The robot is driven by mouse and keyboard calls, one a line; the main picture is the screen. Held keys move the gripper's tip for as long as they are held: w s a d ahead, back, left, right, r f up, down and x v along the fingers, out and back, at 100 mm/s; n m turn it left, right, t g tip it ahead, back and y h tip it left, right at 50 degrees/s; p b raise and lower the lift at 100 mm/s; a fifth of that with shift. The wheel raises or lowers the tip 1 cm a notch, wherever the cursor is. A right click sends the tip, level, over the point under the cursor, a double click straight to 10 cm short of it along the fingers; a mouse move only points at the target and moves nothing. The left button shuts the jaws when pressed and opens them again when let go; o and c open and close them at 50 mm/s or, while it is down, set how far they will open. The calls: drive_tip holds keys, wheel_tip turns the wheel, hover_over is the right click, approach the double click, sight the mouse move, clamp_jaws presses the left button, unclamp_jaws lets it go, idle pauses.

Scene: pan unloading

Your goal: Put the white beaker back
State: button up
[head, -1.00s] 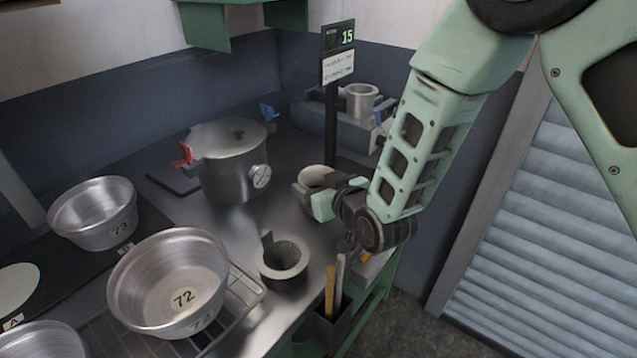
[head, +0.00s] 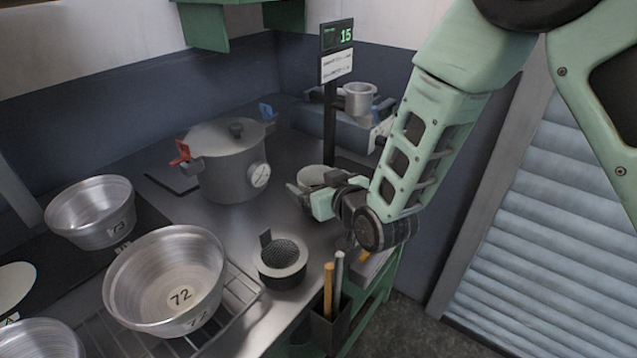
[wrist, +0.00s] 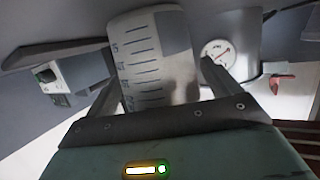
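The white beaker (head: 317,175), with dark graduation marks, stands by the foot of the display post in the head view. In the wrist view the beaker (wrist: 152,60) fills the space between my fingers. My gripper (head: 306,197) is at the beaker's near side. Its fingers look spread on either side of the beaker, with a narrow gap at the right finger in the wrist view. Contact at the left finger cannot be told. The beaker's base is hidden behind my gripper.
A pressure pot (head: 228,165) with a gauge stands left of the beaker. A dark mesh strainer cup (head: 283,265) is in front. Metal pans (head: 165,280) stand at the left, and a utensil holder (head: 330,325) is at the front edge. The display post (head: 330,125) is close behind.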

drive_tip(key=shift+s+d+f, duration=0.1)
drive_tip(key=shift+s+f, duration=0.15)
drive_tip(key=shift+f, duration=0.65)
drive_tip(key=shift+w+r+p, duration=0.15)
drive_tip(key=shift+r+p, duration=0.6)
drive_tip(key=shift+p, duration=0.25)
drive_tip(key=v, duration=0.3)
drive_tip(key=b+v, duration=0.1)
drive_tip(key=v, duration=0.5)
drive_tip(key=shift+r, duration=0.35)
drive_tip(key=shift+r+p, duration=0.1)
drive_tip(key=shift+p, duration=0.4)
drive_tip(key=p+v, duration=0.2)
drive_tip(key=p, duration=0.5)
drive_tip(key=shift+s, duration=0.2)
drive_tip(key=shift+d, duration=0.1)
